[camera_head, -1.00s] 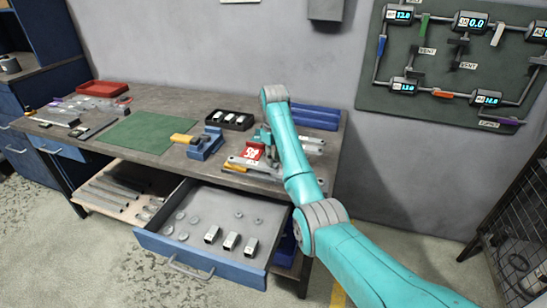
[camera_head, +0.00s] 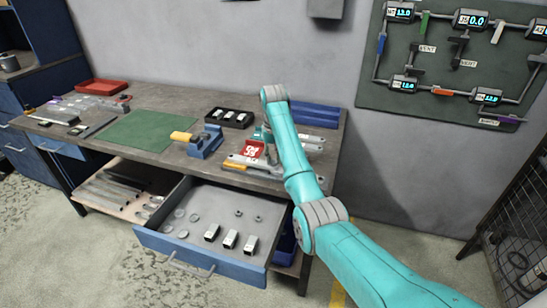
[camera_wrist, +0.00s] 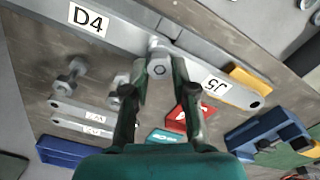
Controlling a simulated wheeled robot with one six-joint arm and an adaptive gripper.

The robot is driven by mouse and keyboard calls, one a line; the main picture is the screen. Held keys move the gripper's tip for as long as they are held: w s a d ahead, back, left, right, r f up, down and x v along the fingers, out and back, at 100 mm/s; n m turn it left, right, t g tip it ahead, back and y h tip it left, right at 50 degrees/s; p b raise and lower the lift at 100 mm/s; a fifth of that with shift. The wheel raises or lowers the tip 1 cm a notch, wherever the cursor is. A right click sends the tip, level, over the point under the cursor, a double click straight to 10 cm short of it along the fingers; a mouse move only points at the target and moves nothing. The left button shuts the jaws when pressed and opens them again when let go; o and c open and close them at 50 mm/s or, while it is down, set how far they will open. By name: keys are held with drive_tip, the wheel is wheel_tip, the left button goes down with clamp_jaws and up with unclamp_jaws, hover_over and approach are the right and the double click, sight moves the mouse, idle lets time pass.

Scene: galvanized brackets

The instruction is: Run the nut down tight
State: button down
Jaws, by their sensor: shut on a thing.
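In the wrist view, my gripper (camera_wrist: 160,70) is shut on a hex nut (camera_wrist: 160,65), with one finger on each side. The nut sits where a long grey bar labelled D4 (camera_wrist: 120,30) meets a bar labelled J5 (camera_wrist: 225,88). Whether it is seated flush cannot be told. In the head view, my own arm hides most of the gripper and the nut; the bars (camera_head: 250,168) show partly on the bench's right side.
Loose bolts (camera_wrist: 70,76) and small labelled bars (camera_wrist: 90,115) lie near the gripper. A red block (camera_wrist: 178,115) and a blue clamp (camera_wrist: 268,132) are close by. In the head view, an open drawer (camera_head: 205,262) juts from the bench; a green mat (camera_head: 128,135) is clear.

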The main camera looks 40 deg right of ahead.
drive_tip(key=m, duration=0.4)
drive_tip(key=shift+w+a+m, duration=0.1)
drive_tip(key=shift+m, duration=0.2)
drive_tip(key=m, duration=0.8)
drive_tip(key=shift+m, duration=0.4)
drive_tip(key=m, duration=0.4)
drive_tip(key=shift+a, duration=0.1)
drive_tip(key=c, duration=1.1)
unclamp_jaws()
drive_tip(key=shift+c, duration=0.2)
